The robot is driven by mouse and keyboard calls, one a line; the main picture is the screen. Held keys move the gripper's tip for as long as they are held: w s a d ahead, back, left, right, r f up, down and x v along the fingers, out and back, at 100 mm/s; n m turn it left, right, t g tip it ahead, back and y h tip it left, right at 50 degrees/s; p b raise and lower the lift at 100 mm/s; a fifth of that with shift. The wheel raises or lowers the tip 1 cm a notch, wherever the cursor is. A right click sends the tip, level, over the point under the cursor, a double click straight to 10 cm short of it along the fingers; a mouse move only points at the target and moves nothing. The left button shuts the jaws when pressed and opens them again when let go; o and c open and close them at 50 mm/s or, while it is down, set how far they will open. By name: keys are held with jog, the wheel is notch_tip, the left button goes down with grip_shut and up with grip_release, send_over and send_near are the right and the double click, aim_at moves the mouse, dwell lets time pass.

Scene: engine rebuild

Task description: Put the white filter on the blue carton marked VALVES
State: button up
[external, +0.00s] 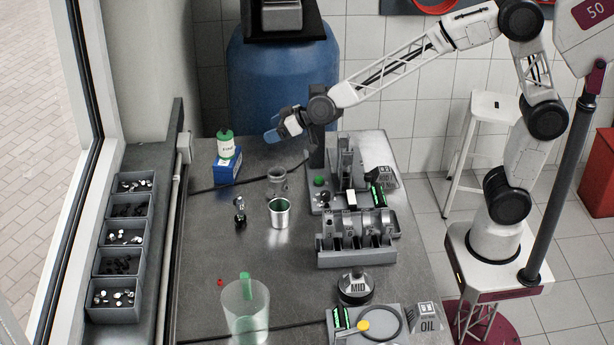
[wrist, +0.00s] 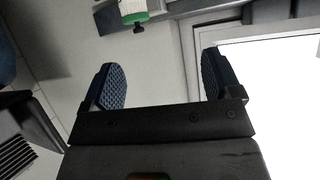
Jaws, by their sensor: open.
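The white filter (external: 226,148), with a green top and green lower edge, stands upright on the blue carton (external: 227,169) at the back left of the bench. It appears to rest on the carton's top; lettering on the carton is too small to read. My gripper (external: 272,136) is to the right of the filter and apart from it, with its jaws open and empty. In the wrist view my two fingers (wrist: 162,80) are spread wide with nothing between them. The filter's white and green end (wrist: 134,12) shows at the top edge there, beyond the fingers.
A silver cup (external: 279,214), a ring-shaped metal part (external: 277,182) and a small dark part (external: 240,213) stand right of centre-left. A grey rack (external: 356,252) of metal parts stands further right. A clear beaker (external: 245,312) is in front. Several parts bins (external: 121,260) line the left sill.

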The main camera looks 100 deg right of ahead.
jog(key=s+a+r+n+g+y, duration=0.1)
jog(key=s+a+r+g+y, duration=0.15)
jog(key=s+a, duration=0.55)
jog(key=s+a+f+n+g, duration=0.1)
jog(key=s+a+g, duration=0.1)
jog(key=s, duration=1.7)
jog(key=s+a+f+n+g, duration=0.1)
jog(key=s+a+g, duration=0.2)
jog(key=s, duration=1.6)
jog(key=shift+g, duration=0.75)
